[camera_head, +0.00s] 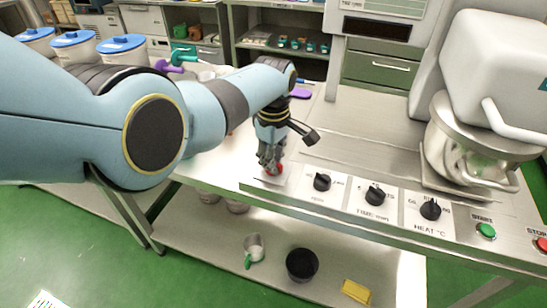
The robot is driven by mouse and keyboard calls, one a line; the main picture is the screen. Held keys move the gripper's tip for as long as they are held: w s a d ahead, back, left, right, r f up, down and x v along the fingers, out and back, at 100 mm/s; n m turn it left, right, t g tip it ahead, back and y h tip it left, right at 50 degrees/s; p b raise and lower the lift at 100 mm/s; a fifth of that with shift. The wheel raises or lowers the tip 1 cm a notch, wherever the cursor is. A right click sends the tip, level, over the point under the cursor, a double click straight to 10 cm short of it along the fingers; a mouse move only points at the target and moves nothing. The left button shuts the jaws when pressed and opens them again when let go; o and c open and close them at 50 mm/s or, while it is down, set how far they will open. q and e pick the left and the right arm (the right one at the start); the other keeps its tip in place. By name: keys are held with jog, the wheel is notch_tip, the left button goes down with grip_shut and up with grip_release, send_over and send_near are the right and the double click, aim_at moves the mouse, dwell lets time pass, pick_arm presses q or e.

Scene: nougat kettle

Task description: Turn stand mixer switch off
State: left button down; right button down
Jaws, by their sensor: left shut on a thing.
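My left gripper (270,165) comes down onto the left end of the long steel control panel. It is shut on a small red switch (279,169), which sits on a pale plate there. The fingers hide most of the switch, so its position cannot be read. The mixer (500,65), a large white machine with a steel bowl (470,140), stands at the right of the bench. My right gripper is not in view.
Right of the gripper, the panel carries several black knobs, the nearest a black knob (322,182), then a green start button (486,231) and a red stop button (542,244). A purple object (300,93) lies behind. A lower shelf holds a black pot (302,264) and yellow block (356,292).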

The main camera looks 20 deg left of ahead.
pick_arm(q)
jog(key=shift+n, duration=1.8)
jog(key=c, duration=1.3)
grip_release()
jog(key=shift+c, duration=0.2)
jog(key=shift+w+r, duration=0.1)
jog(key=shift+r, duration=0.45)
notch_tip(320, 180, up, 11)
